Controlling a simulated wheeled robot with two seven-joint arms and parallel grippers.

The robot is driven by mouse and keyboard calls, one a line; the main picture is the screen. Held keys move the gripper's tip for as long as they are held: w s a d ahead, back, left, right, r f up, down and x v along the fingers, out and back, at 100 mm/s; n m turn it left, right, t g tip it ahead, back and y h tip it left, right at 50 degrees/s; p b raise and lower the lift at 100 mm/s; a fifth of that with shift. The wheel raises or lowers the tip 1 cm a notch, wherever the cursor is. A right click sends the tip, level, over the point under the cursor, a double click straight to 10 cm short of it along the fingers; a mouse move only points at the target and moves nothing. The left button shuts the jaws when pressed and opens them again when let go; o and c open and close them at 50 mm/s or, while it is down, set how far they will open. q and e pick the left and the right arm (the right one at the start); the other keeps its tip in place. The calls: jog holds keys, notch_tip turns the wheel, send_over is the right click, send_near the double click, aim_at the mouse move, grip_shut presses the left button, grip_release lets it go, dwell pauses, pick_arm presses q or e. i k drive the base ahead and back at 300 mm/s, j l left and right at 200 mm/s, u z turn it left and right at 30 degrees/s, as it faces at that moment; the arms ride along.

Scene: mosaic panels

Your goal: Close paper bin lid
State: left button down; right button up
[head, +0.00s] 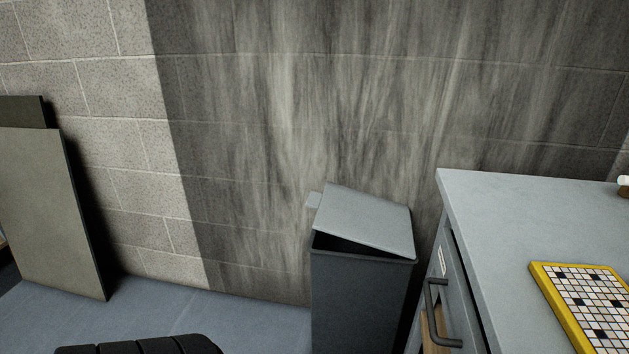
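The paper bin (360,305) is a tall dark grey box standing against the wall, just left of the cabinet. Its lighter grey lid (366,218) is tilted partly open, with a dark gap between its front edge and the bin's rim.
A grey cabinet (520,200) with a dark handle stands close to the bin's right side. A yellow-framed mosaic panel (583,306) lies on its top. Flat boards (48,210) lean on the wall at left. Blue-grey floor (240,315) is clear left of the bin.

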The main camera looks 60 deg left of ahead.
aim_at(372, 221)
jog(key=k+j, duration=0.1)
jog(key=j, duration=1.75)
